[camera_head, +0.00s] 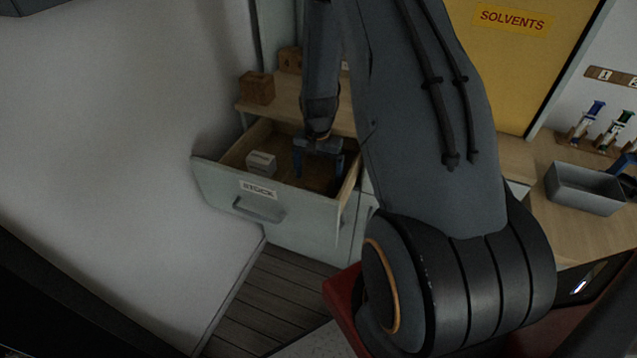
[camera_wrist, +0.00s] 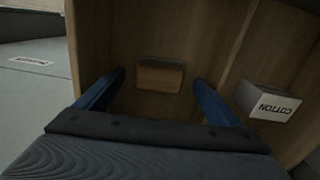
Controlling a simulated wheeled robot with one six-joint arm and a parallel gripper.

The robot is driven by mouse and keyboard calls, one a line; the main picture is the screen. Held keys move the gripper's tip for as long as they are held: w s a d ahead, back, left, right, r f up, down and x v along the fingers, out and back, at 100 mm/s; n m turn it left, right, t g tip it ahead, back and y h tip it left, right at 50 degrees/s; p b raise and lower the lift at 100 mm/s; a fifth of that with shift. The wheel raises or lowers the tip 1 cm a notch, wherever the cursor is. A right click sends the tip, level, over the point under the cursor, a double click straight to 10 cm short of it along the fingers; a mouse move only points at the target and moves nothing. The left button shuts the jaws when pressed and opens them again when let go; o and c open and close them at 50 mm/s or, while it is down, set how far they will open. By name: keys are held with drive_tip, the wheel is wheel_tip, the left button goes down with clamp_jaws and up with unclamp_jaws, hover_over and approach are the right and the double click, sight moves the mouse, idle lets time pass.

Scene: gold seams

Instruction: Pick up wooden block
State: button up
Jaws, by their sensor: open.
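My gripper (camera_head: 318,165) is inside the open drawer, pointing down, with its two blue fingers spread apart and nothing between them. In the wrist view a brown wooden block (camera_wrist: 160,76) lies on the drawer floor, ahead of and between the fingers of my gripper (camera_wrist: 160,92). It looks apart from both fingers. In the head view I cannot make this block out clearly behind my gripper. The drawer (camera_head: 215,182), labelled STOCK, is pulled out from the cabinet.
A white box (camera_head: 261,163) lies in the drawer; the wrist view shows its COTTON label (camera_wrist: 274,106). Two wooden cubes, one nearer (camera_head: 256,88) and one farther (camera_head: 290,59), stand on the countertop above. A grey metal bin (camera_head: 584,190) is on the right counter. The drawer walls stand close around my gripper.

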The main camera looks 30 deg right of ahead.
sight(318, 179)
drive_tip(key=shift+f, duration=1.25)
drive_tip(key=c, duration=1.2)
drive_tip(key=shift+o, duration=0.2)
drive_tip(key=shift+r, duration=0.2)
wheel_tip(318, 179, up, 10)
drive_tip(key=shift+f+b, duration=0.15)
drive_tip(key=shift+b, duration=0.9)
drive_tip(key=o, duration=0.5)
drive_tip(key=shift+c, duration=0.2)
drive_tip(key=c, duration=0.3)
